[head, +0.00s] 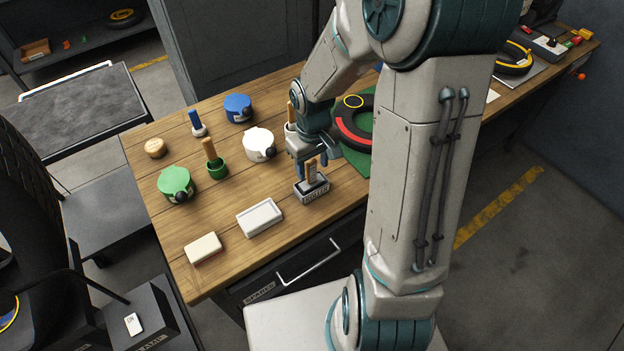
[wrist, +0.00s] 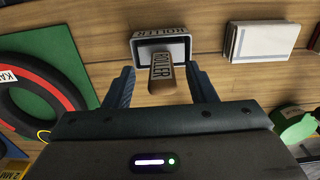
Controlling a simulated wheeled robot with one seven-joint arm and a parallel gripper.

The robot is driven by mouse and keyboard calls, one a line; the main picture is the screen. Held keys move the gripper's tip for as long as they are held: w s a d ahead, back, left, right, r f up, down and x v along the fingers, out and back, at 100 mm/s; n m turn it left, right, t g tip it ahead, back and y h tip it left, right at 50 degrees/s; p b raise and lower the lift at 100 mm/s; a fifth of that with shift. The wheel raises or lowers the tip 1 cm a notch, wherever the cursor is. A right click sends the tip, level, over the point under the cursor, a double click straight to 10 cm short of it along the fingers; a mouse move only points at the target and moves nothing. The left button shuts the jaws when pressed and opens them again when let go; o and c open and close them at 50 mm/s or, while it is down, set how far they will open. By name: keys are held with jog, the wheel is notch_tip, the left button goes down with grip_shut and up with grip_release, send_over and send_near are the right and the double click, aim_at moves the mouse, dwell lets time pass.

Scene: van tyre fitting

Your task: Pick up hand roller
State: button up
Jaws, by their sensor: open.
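The hand roller (head: 311,171) stands with its wooden handle up in a dark holder (head: 312,192) marked ROLLER, near the front edge of the wooden bench. In the wrist view the handle (wrist: 162,72), lettered ROLLER, points toward me out of the holder (wrist: 147,45). My gripper (head: 312,165) is right at the handle in the head view. In the wrist view my gripper (wrist: 160,85) is open, with one blue finger on each side of the handle. Gaps show between the fingers and the handle, so it is not gripped. The roller's lower part is hidden inside the holder.
A white tray (head: 260,218) and a cream block (head: 203,249) lie left of the holder. A white pot (head: 259,145), green pot (head: 176,185) and blue pot (head: 238,108) stand further back. A green mat (head: 357,162) with a black and red ring (head: 350,135) lies behind my arm.

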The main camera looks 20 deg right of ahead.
aim_at(311, 174)
jog(key=shift+w+a+f, duration=0.1)
jog(key=shift+f, duration=2.05)
jog(key=c, duration=1.1)
jog(key=shift+o, duration=0.2)
